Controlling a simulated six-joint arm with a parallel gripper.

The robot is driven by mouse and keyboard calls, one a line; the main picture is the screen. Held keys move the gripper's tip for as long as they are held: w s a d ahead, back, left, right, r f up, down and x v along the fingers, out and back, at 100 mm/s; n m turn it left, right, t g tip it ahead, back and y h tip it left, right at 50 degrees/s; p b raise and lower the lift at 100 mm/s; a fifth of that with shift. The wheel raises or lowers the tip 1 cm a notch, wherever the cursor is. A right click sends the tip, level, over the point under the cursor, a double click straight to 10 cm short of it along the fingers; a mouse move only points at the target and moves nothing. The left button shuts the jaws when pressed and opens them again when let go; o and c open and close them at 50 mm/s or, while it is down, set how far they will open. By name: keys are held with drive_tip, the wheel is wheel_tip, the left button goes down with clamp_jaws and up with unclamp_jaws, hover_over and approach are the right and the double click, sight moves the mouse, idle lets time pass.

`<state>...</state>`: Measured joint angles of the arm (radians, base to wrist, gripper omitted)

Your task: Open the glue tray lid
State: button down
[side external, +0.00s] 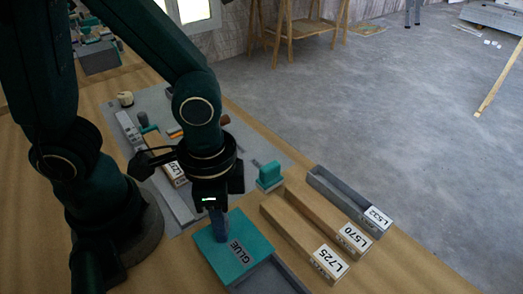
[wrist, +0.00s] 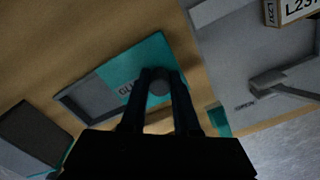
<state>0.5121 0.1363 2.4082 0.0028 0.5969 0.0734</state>
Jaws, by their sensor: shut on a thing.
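The teal glue tray lid (side external: 252,243) carries the label GLUE and lies flat over one part of the grey glue tray (side external: 276,279). In the wrist view the lid (wrist: 135,66) covers the right part of the tray, and the left part of the tray (wrist: 72,103) is uncovered. A round grey knob (wrist: 159,86) stands on the lid. My gripper (wrist: 158,78) is shut on this knob, with a finger on each side. In the side view my gripper (side external: 219,232) comes down onto the lid from above. Its fingers hide part of the knob.
Wooden bars L725 (side external: 300,235) and L570 (side external: 325,217) and grey bar L532 (side external: 345,198) lie right of the tray. A teal block (side external: 269,175) stands behind it. A grey mat (side external: 255,150) holds other parts. The table's edge is beyond the bars.

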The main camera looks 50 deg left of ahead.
idle(0.4)
drive_tip(key=d, duration=0.9)
drive_tip(key=shift+w+d, duration=0.1)
drive_tip(key=shift+d, duration=0.3)
drive_tip(key=c, duration=0.7)
unclamp_jaws()
drive_tip(key=shift+o, duration=0.2)
drive_tip(key=shift+r, duration=0.1)
wheel_tip(320, 180, up, 5)
